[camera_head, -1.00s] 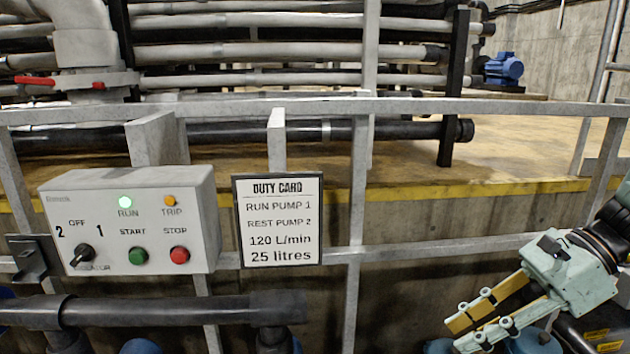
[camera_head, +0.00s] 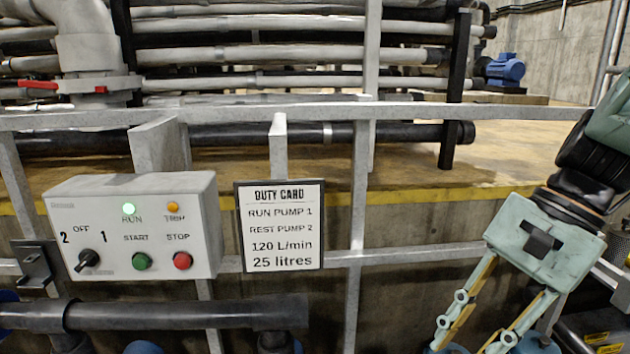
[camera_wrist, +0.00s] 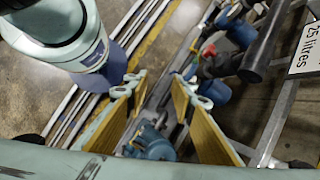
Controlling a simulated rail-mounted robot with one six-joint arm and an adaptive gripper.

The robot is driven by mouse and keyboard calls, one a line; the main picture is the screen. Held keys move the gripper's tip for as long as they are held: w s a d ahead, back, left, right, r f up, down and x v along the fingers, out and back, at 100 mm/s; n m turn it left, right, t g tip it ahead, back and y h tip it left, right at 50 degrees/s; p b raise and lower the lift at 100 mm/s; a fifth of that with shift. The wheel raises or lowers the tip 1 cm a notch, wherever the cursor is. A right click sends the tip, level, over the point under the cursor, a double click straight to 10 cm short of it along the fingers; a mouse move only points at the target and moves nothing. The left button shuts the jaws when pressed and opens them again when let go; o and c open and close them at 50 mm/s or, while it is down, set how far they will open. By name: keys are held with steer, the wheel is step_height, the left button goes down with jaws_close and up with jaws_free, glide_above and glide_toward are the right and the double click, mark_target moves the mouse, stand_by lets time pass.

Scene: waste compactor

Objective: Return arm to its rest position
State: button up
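My gripper (camera_head: 470,345) is at the right of the head view, pointing downward, with its green body and yellow-padded fingers. The two fingers stand apart with nothing between them. In the wrist view my gripper (camera_wrist: 155,85) also shows its fingers spread, with blue and grey machinery seen below through the gap. My gripper is to the right of the control box (camera_head: 130,225) and the duty card (camera_head: 280,260), touching neither. The fingertips run close to the lower edge of the head view.
A metal railing (camera_head: 420,110) crosses the head view, with large pipes (camera_head: 290,58) behind it. A dark pipe (camera_head: 180,314) runs along the lower left, below the control box. In the wrist view, pipework lies at the upper right.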

steer(key=s+a+r+n+t+h+p, duration=0.1)
steer(key=s+r+n+t+h, duration=0.3)
steer(key=s+r+n, duration=0.6)
steer(key=shift+s+a+r+n+t+h+p, duration=0.2)
steer(key=shift+s+n+t+h+p, duration=0.2)
steer(key=shift+n+h+p, duration=0.3)
stand_by(0.3)
